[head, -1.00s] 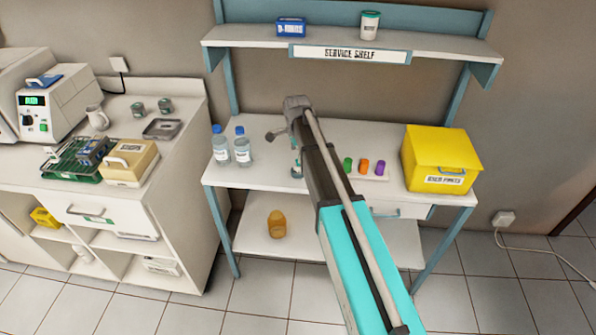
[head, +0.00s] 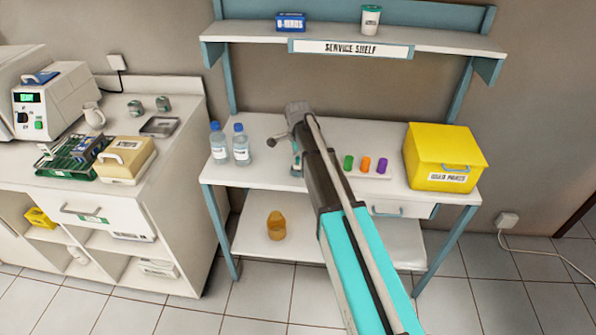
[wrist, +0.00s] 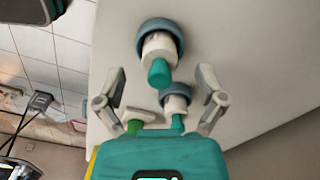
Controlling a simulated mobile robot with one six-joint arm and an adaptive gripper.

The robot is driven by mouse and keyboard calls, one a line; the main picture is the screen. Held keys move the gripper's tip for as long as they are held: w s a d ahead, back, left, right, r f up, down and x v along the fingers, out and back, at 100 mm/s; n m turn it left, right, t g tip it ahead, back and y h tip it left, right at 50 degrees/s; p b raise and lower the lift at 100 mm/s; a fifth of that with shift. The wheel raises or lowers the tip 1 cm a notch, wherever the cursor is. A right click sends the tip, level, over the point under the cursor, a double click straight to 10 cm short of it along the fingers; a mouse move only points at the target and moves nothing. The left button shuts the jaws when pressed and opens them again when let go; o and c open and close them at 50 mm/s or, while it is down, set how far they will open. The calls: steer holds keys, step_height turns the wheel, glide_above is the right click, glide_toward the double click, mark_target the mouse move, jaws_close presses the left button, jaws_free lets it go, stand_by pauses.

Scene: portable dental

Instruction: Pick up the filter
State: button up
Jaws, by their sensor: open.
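In the wrist view my gripper (wrist: 161,72) is open, with one finger at each side. Two similar parts, each with a grey-blue round cap, white body and teal end, stand on the white surface. The nearer part (wrist: 175,101) is between the fingers, apart from both. The farther part (wrist: 159,50) is just beyond the fingertips. Either may be the filter; I cannot tell which. In the head view my gripper (head: 297,160) is over the middle of the white table, mostly hidden by my arm, which also hides these parts.
Two clear bottles (head: 241,147) with blue caps stand left of my arm. A white rack (head: 372,172) with green, orange and purple pieces is at the right. Beyond it is a yellow box (head: 442,160). A green-ended part (wrist: 134,124) lies near my left finger.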

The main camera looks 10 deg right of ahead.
steer(key=shift+f+b, duration=0.45)
steer(key=shift+f, duration=0.2)
steer(key=c, duration=0.9)
